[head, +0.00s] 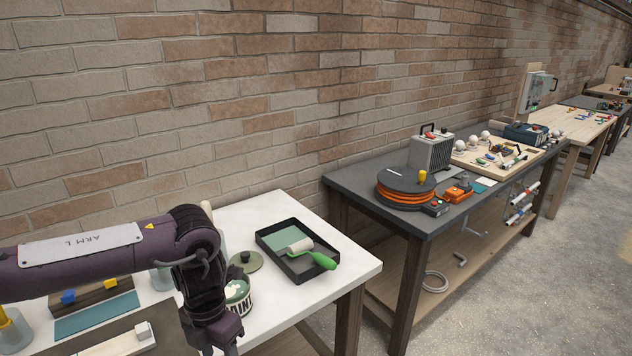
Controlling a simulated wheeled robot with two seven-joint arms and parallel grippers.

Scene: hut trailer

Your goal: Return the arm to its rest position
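My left arm reaches in from the left over the white-topped table (350,272), bent downward at its wrist. Its gripper lies below the bottom edge of the head view, so its fingers do not show. The wrist part hangs in front of a paint can (238,296) and partly covers it. I cannot tell whether it touches the can. My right arm and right gripper do not show.
A black paint tray (266,239) with a green-handled roller (321,260) lies on the white table, near a round lid (246,262). A dark workbench (350,183) with a cable reel (406,188) stands to the right. A brick wall runs behind.

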